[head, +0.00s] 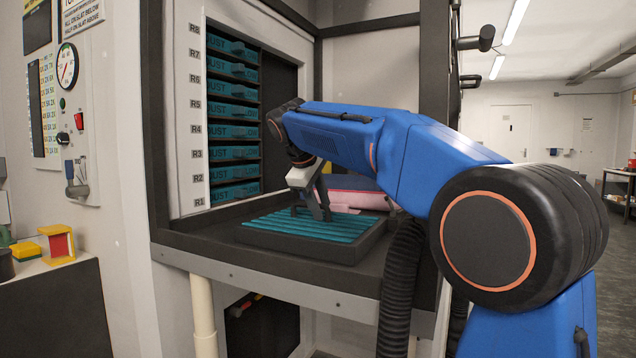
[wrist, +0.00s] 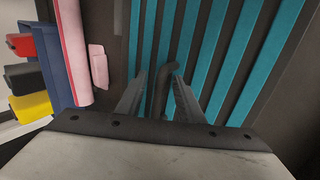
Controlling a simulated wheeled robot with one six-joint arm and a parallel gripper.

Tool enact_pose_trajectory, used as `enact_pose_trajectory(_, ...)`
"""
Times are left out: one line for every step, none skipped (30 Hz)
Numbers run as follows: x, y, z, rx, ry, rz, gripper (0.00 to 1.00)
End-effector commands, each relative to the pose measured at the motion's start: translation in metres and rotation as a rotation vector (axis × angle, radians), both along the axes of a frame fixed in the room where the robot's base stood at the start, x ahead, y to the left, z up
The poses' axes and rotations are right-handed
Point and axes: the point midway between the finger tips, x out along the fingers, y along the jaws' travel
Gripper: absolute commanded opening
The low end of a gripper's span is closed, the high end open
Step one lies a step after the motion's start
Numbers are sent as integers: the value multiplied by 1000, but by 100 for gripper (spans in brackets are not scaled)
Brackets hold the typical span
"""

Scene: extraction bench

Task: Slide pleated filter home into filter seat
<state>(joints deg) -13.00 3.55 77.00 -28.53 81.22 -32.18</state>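The pleated filter (head: 290,228) lies flat on the dark bench, with teal pleats in a dark frame. Its teal and dark stripes fill much of the wrist view (wrist: 216,60). My gripper (head: 319,208) points down over the filter in the head view. In the wrist view my gripper (wrist: 159,80) has its two fingers apart, one on each side of a dark bent handle (wrist: 164,82) on the filter. Gaps show between the handle and the fingers, and I cannot see a grip. I cannot clearly make out the filter seat.
A rack (head: 233,115) marked R1 to R8 holds several teal units behind the bench. A pink item (head: 350,190) lies beside the filter; it also shows in the wrist view (wrist: 72,50). Red, black and yellow blocks (wrist: 28,78) lie farther left there. A ribbed hose (head: 400,285) hangs in front.

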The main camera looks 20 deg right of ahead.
Motion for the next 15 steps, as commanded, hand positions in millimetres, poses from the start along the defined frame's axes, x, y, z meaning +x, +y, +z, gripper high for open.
enact_pose_trajectory(-3,2,6,0,-1,1,34)
enact_pose_trajectory(-5,4,9,0,-3,0,34)
enact_pose_trajectory(-8,6,15,1,-4,0,34)
enact_pose_trajectory(-11,8,20,1,-3,-1,34)
enact_pose_trajectory(-13,9,24,1,-3,-1,34)
enact_pose_trajectory(-17,12,31,0,-4,-1,34)
enact_pose_trajectory(-20,14,36,1,-4,-1,34)
enact_pose_trajectory(-22,16,41,0,-4,-1,34)
enact_pose_trajectory(-26,19,48,1,-4,-3,34)
enact_pose_trajectory(-29,21,53,0,-4,-3,34)
enact_pose_trajectory(-32,23,58,1,-4,-4,34)
enact_pose_trajectory(-35,25,65,1,-4,-4,34)
enact_pose_trajectory(-38,27,69,1,-4,-4,34)
enact_pose_trajectory(-41,30,74,1,-4,-5,34)
enact_pose_trajectory(-44,32,81,1,-4,-5,34)
